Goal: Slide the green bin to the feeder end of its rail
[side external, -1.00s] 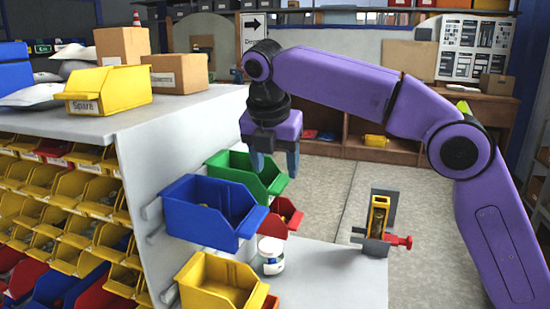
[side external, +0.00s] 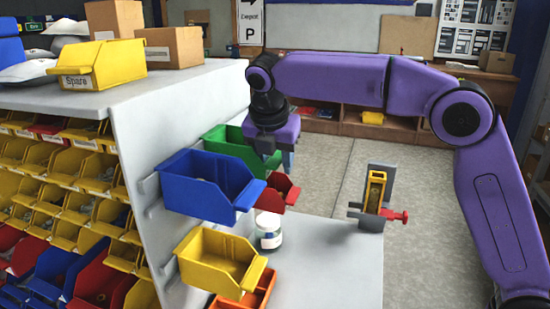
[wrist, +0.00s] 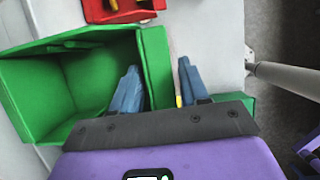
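The green bin (side external: 222,141) hangs on the side of the white shelf unit, behind the blue bin, which hides part of it. In the wrist view the green bin (wrist: 70,85) is at left, and its inside looks empty where visible. My gripper (side external: 286,158) is low at the bin's front end. In the wrist view my gripper (wrist: 157,82) has its blue fingers apart, one on the inner side of the bin's front wall and one beyond it. A gap shows beside the right finger. The green bin's own rail is hidden in the side view.
The blue bin (side external: 195,188) and yellow bin (side external: 205,268) hang nearer the camera. A red bin (side external: 283,195) is close below my gripper. A white-lidded jar (side external: 268,232) and a fixture with a red knob (side external: 375,190) stand on the grey table (side external: 330,270).

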